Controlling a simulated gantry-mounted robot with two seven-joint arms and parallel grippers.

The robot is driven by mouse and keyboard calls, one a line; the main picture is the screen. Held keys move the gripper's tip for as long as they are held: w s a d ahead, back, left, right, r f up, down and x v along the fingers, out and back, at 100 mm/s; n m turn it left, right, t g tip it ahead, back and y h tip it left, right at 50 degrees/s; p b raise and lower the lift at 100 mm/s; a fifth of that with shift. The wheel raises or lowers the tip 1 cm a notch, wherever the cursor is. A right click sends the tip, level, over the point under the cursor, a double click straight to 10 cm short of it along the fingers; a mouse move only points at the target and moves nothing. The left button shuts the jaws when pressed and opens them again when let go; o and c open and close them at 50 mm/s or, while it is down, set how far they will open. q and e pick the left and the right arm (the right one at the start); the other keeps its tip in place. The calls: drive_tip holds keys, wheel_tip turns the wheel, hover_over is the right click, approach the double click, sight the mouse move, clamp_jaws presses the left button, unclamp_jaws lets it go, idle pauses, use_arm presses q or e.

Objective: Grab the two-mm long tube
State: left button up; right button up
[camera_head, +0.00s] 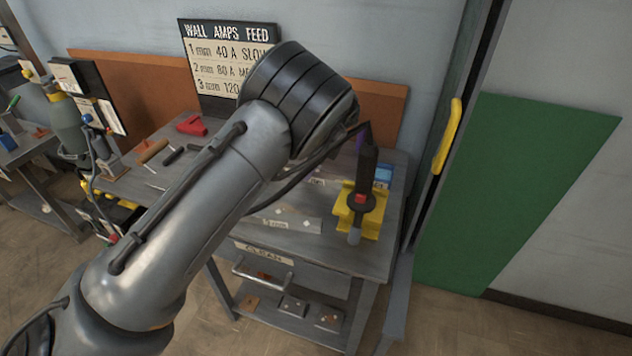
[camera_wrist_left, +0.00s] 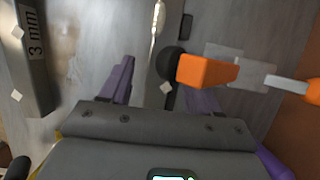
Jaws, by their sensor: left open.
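My left gripper (camera_wrist_left: 162,90) is open in the left wrist view, with its two purple fingers apart over the grey bench top and nothing held between them. A grey bar marked "3 mm" (camera_wrist_left: 32,50) lies to the left of the fingers. A thin pale, shiny piece (camera_wrist_left: 156,22) lies beyond the fingers, cut by the top edge; I cannot tell whether it is a tube. No two-mm label on a tube can be read in either view. In the head view my left arm covers much of the bench and hides the gripper. My right gripper is not in view.
An orange block-shaped part (camera_wrist_left: 207,70) with a black round end lies close to the right finger. A yellow stand (camera_head: 372,222) with a dark upright tool is at the bench's right. A red object (camera_head: 192,125) lies at the back, below the wall-amps sign (camera_head: 212,68).

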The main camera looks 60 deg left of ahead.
use_arm(q)
drive_tip(key=shift+x, duration=1.1)
drive_tip(key=shift+c, duration=0.2)
drive_tip(key=shift+r, duration=0.1)
clamp_jaws()
